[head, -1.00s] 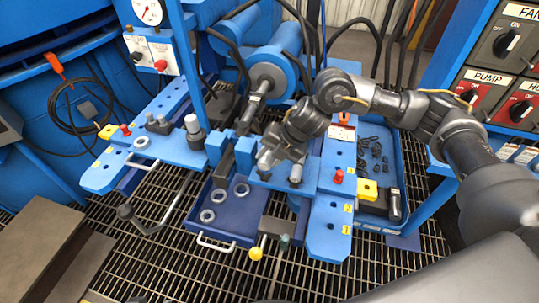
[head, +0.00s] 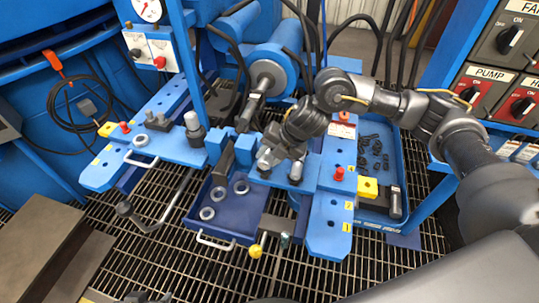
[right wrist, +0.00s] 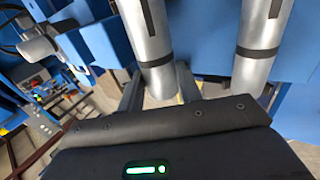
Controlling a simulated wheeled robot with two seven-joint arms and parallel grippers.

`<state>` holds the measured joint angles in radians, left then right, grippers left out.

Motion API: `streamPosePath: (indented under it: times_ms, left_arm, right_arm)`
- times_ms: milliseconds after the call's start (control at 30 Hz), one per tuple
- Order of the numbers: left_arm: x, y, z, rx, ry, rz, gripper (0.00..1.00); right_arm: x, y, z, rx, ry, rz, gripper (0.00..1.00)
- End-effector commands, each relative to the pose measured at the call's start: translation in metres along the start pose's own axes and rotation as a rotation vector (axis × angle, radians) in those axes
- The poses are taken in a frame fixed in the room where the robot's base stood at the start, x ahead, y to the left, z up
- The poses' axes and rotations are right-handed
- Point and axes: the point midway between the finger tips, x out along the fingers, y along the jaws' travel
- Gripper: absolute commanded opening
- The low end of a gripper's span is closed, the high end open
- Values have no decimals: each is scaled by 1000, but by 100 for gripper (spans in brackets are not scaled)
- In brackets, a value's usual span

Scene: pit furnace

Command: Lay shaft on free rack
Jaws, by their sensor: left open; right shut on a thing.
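My right gripper (head: 282,152) is low over the blue right-hand plate, by two upright silver cylinders (head: 296,174). The right wrist view shows both cylinders with black bands; the lower end of the left one (right wrist: 149,40) lies between my dark finger bars (right wrist: 158,92). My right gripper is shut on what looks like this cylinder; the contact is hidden. I cannot tell surely which part is the shaft. A dark rod (head: 255,100) sticks out of the blue drum. Dark tips at the bottom edge look like my left gripper (head: 140,297), far from the plates; it is mostly cut off.
A blue tray (head: 232,232) with several rings lies between the plates. A similar silver post (head: 193,122) stands on the left plate (head: 105,172). A parts bin (head: 400,165) is at right. A crank handle (head: 168,215) and yellow-knobbed lever (head: 256,251) stand in front.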

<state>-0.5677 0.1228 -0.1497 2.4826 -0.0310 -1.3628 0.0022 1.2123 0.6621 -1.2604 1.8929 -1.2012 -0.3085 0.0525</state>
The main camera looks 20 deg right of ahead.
Motion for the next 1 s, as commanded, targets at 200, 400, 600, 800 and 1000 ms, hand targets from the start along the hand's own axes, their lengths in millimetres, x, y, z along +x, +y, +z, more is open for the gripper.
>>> streamPosePath:
  times_ms: [200, 400, 600, 800, 1000]
  left_arm:
    - [-2, 0, -1, 0, 0, 0, 55]
    - [-4, 0, -2, 0, 0, 0, 55]
    - [-4, 0, -3, 0, 0, 0, 55]
    - [-4, 0, -3, 0, 0, 0, 55]
    - [-7, 0, -4, 0, 0, 0, 55]
  right_arm:
    - [-2, 3, 1, -1, -2, 6, 0]
    - [-2, 3, 0, 0, -3, 6, 0]
    - [-2, 2, 0, -1, -3, 6, 0]
    - [-2, 2, 0, -1, -3, 6, 0]
    - [-2, 2, 0, 0, -2, 6, 0]
